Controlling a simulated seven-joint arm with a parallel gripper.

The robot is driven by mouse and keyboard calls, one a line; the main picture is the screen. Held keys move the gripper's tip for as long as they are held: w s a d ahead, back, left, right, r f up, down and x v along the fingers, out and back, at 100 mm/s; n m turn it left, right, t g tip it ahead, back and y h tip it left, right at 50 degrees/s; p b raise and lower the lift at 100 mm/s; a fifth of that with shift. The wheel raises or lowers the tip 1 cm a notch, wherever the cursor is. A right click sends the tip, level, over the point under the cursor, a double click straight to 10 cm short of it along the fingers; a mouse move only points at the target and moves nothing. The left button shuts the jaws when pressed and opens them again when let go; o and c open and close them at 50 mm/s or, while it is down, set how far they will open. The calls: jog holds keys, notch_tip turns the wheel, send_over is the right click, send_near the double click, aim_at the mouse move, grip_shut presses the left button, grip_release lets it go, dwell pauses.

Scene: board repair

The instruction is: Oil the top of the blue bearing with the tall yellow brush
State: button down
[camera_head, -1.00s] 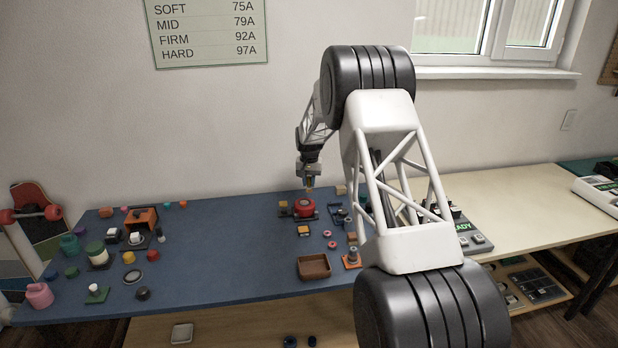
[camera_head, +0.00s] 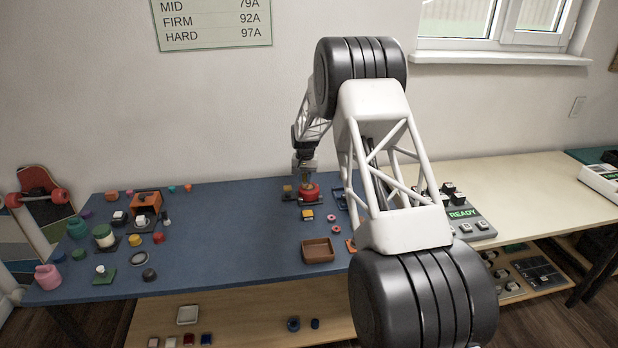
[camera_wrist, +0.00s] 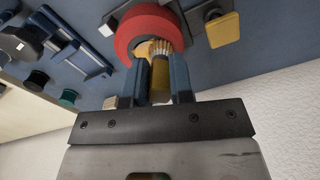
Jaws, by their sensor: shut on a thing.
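My gripper (camera_wrist: 161,82) is shut on a brush (camera_wrist: 159,72) with yellow bristles and a gold-coloured collar, which shows upright between its fingers. The bristle end is at the opening of a round red dish or ring (camera_wrist: 124,35); I cannot tell whether it touches the inside. In the head view my gripper (camera_head: 306,176) is right above this red thing (camera_head: 310,193), and the brush is small there. I cannot pick out the blue bearing for sure; blue round pieces (camera_head: 293,324) lie on the lower shelf, and blue parts (camera_head: 340,191) stand right of the red thing.
A yellow block (camera_wrist: 223,29) sits beside the red thing. A brown tray (camera_head: 318,256) lies nearer the front of the blue table. Several coloured jars and parts crowd the left. The middle left of the table (camera_head: 230,225) is clear.

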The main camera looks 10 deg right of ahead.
jog(key=shift+a, duration=0.3)
jog(key=shift+w+d, duration=0.1)
jog(key=shift+d, duration=1.9)
notch_tip(320, 180, up, 8)
